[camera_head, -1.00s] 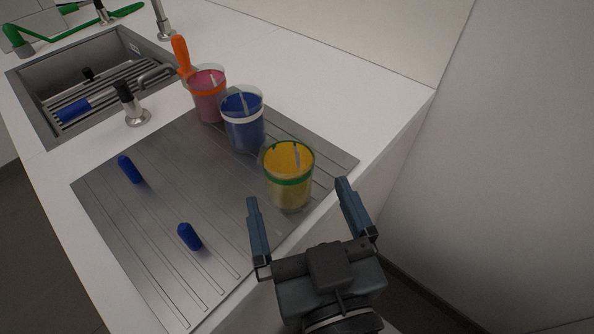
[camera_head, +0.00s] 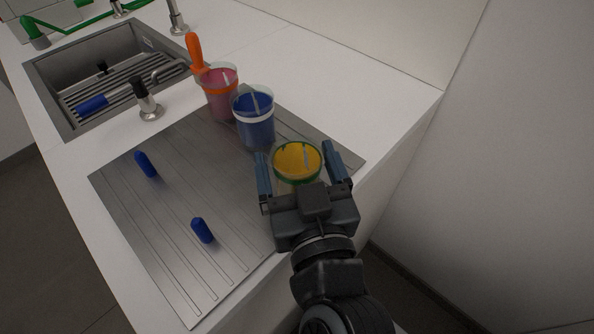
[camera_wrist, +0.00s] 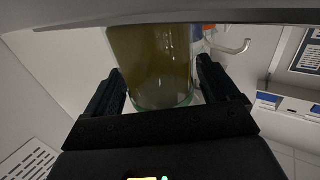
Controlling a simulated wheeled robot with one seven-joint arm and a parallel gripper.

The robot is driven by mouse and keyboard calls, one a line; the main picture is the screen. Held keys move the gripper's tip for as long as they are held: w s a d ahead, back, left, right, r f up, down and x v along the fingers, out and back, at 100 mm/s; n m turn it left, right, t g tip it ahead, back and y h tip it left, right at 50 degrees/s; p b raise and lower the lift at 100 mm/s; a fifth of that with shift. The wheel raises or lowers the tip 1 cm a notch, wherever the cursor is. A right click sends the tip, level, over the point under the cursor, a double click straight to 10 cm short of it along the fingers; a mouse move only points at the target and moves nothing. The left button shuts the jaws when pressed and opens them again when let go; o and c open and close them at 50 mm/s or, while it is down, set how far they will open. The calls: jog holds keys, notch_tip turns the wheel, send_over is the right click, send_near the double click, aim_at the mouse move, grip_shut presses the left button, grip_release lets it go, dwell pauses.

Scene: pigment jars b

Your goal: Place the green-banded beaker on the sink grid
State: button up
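The green-banded beaker (camera_head: 297,163) holds yellow pigment and stands upright at the right end of the grooved drainboard. My gripper (camera_head: 299,168) is open, with one finger on each side of this beaker. In the wrist view the beaker (camera_wrist: 155,60) shows between the two fingers (camera_wrist: 170,88), with gaps at its sides near the fingertips. Its lower front is hidden behind my gripper in the head view. The sink grid (camera_head: 125,98) is a set of dark slats in the sink basin at the upper left.
A white-banded beaker of blue pigment (camera_head: 254,125) stands close behind the green-banded one. Beyond it is an orange-banded beaker of pink pigment (camera_head: 221,100). A tap (camera_head: 148,102) stands by the sink. Two blue pieces (camera_head: 146,164) (camera_head: 202,230) are on the drainboard (camera_head: 190,270).

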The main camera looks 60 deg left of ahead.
jog(key=c, duration=0.9)
jog(key=shift+c, duration=0.2)
jog(key=shift+r, duration=0.15)
